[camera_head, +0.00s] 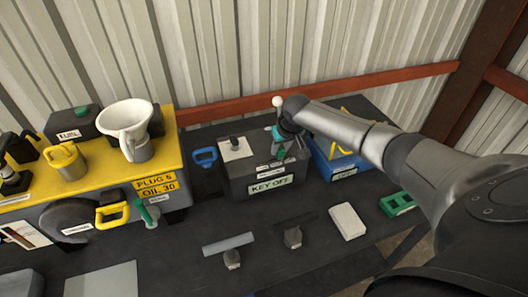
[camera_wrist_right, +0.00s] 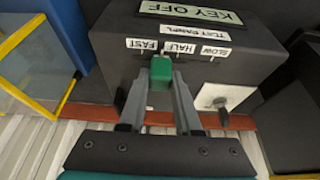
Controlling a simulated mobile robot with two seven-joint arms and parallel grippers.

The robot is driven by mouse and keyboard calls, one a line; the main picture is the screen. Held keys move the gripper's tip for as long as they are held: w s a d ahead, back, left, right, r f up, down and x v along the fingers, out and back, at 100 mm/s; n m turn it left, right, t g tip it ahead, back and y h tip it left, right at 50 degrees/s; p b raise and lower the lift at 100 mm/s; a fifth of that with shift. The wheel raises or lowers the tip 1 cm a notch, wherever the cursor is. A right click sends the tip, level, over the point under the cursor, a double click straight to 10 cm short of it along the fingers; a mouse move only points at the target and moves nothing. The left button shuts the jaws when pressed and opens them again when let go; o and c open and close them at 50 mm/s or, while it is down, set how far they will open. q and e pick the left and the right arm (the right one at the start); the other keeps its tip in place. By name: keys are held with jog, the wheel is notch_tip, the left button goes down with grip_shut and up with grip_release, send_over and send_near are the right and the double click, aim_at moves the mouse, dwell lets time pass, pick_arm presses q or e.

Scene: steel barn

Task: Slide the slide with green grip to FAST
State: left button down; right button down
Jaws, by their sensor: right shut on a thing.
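The slide's green grip (camera_wrist_right: 160,72) stands up from the dark grey box (camera_wrist_right: 225,75). My right gripper (camera_wrist_right: 160,80) is shut on it, one finger on each side. In the right wrist view the labels appear upside down: FAST (camera_wrist_right: 141,44), HALF (camera_wrist_right: 180,47) and SLOW (camera_wrist_right: 215,52). The grip is between FAST and HALF in the picture. In the head view the box (camera_head: 236,180) is on the bench, and my right gripper (camera_head: 281,142) reaches its top from the right. My left gripper is not in view.
A toggle on a white plate (camera_head: 236,149) is left of the gripper. A blue tray (camera_head: 340,170) stands close on the right. A yellow-topped unit with a white funnel (camera_head: 127,117) is at the left. The corrugated wall is behind.

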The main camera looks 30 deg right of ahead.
jog(key=shift+s+d+f, duration=0.1)
jog(key=shift+s+d, duration=0.05)
jog(key=shift+d, duration=0.8)
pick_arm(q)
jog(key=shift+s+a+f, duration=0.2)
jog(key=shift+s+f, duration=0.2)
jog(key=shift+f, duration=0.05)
pick_arm(e)
jog(key=shift+s+d, duration=0.2)
jog(key=shift+d, duration=0.25)
jog(key=c, duration=0.6)
grip_release()
jog(key=shift+d, duration=0.1)
jog(key=shift+s+r, duration=0.2)
jog(key=shift+r, duration=0.45)
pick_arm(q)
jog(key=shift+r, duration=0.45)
pick_arm(e)
jog(key=v, duration=1.4)
jog(key=shift+s, duration=0.1)
